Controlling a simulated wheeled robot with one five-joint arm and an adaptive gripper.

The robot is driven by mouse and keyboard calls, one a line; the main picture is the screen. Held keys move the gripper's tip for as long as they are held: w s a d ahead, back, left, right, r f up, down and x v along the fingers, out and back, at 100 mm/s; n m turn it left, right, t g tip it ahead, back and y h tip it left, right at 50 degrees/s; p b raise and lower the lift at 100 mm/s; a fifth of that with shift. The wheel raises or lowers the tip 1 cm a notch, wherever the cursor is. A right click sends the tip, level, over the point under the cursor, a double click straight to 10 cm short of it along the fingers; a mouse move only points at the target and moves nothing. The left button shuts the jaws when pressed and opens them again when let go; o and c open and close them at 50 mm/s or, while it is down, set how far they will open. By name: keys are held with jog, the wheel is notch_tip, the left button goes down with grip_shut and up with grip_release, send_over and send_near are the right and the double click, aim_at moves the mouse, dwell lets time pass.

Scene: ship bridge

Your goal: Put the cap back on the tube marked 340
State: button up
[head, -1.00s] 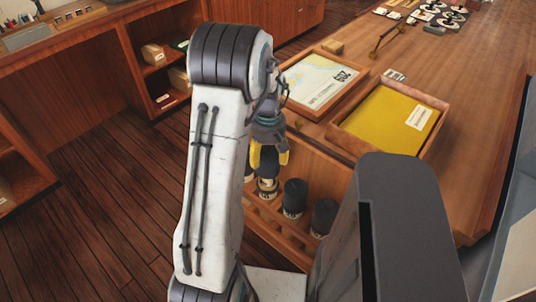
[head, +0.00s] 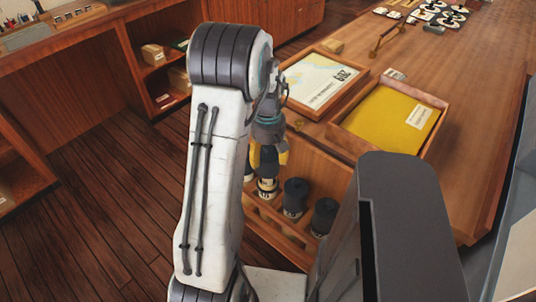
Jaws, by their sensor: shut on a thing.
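My gripper (head: 268,157), with yellow fingers, points down over the rack at the front of the wooden counter. It is shut on a dark cap (head: 268,169) at the top of a tube (head: 267,185) with a white label. The cap and tube are in line and look upright. I cannot tell whether the cap is seated on the tube or just above it. The label's marking is too small to read surely. My arm hides part of the rack to the left.
Two more dark-topped tubes stand to the right in the wooden rack, a nearer one (head: 323,217) and a middle one (head: 294,197). Behind are a framed chart (head: 318,82) and a tray with a yellow sheet (head: 390,118). Open floor (head: 95,215) lies left.

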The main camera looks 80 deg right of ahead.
jog(key=shift+f+b, duration=1.8)
jog(key=shift+f, duration=0.25)
dwell(2.4)
jog(key=o, duration=1.3)
jog(key=shift+o, duration=0.4)
jog(key=shift+r, duration=0.1)
jog(key=shift+r+p, duration=2.7)
jog(key=shift+r, duration=0.75)
grip_shut()
